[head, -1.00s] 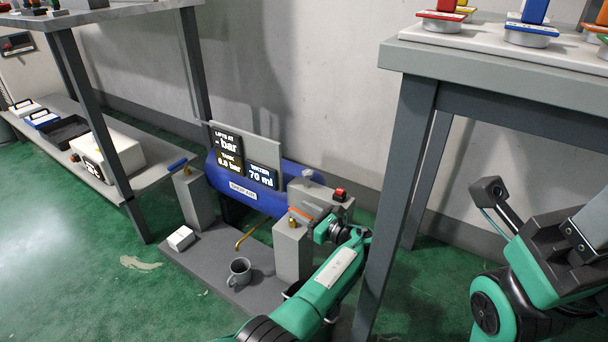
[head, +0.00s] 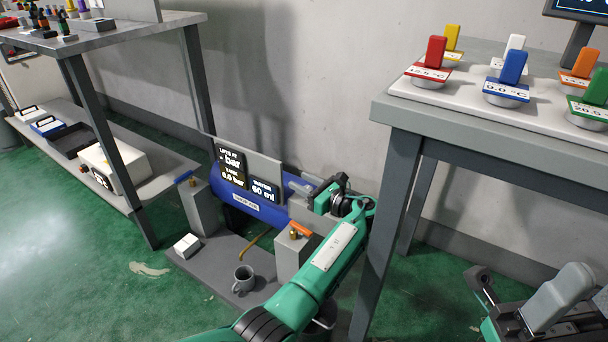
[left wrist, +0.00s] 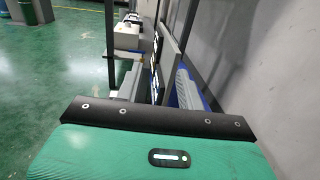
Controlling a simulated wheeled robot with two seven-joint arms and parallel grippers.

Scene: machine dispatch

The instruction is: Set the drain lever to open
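A lever with an orange handle (head: 301,229) sits on a brass fitting atop the right grey post, its handle slanting down to the right. A blue-handled lever (head: 184,177) tops the left post. I cannot read a label on either. The blue tank (head: 240,207) has displays reading TANK 0.0 bar and WATER 60 ml. A brass pipe (head: 248,240) slopes toward a grey mug (head: 243,279). My left gripper (head: 327,194) is above and beyond the orange handle, apart from it; its fingers are unclear. My right gripper (head: 478,278) is low at right, fingers unclear.
A grey table (head: 470,128) with coloured knobs stands close right of my left arm. A shelf rack (head: 150,187) stands at left. A small white block (head: 187,244) lies on the grey base plate. The left wrist view shows the tank (left wrist: 186,88) beyond the gripper body.

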